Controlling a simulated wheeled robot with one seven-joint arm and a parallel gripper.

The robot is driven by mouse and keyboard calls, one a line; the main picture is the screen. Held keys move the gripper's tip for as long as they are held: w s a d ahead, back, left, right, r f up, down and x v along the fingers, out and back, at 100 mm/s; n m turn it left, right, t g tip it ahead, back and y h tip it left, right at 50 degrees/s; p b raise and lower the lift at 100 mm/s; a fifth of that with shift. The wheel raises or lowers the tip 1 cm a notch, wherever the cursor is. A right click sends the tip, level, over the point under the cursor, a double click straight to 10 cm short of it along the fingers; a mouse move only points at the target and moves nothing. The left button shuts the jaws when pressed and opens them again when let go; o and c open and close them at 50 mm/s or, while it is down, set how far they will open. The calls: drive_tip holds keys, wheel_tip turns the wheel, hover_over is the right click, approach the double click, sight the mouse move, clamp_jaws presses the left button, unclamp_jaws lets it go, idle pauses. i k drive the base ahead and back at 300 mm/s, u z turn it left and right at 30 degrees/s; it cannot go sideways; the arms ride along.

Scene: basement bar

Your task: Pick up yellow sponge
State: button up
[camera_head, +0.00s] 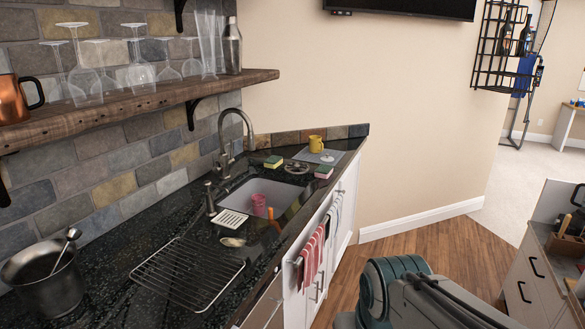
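A small sponge (273,162) with a green layer and a yellow layer lies on the dark counter (115,275) behind the sink, near the faucet. A second small sponge (323,172), green with a pinkish-red side, lies on the counter to the right of the sink, near the front edge. My arm shows at the lower right as a teal and grey link, well away from the sponges and in front of the cabinets. My gripper is not visible, so its state is not shown.
The sink (262,197) holds a pink cup (259,205). A faucet (223,140) rises behind it. A wire rack (187,273) and a metal bucket (47,282) stand at left. A yellow mug (316,144) stands behind the sponges. A glass-laden shelf (140,97) overhangs the counter.

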sight(273, 162)
drive_tip(key=z, duration=0.4)
drive_tip(key=k, duration=0.5)
drive_tip(key=z, duration=0.85)
drive_tip(key=i, duration=1.5)
drive_tip(key=u, duration=0.25)
drive_tip(key=i, duration=1.55)
drive_tip(key=u, duration=1.45)
drive_tip(key=i, duration=1)
drive_tip(key=u, duration=1.1)
drive_tip(key=i, duration=0.25)
drive_tip(key=u, duration=0.05)
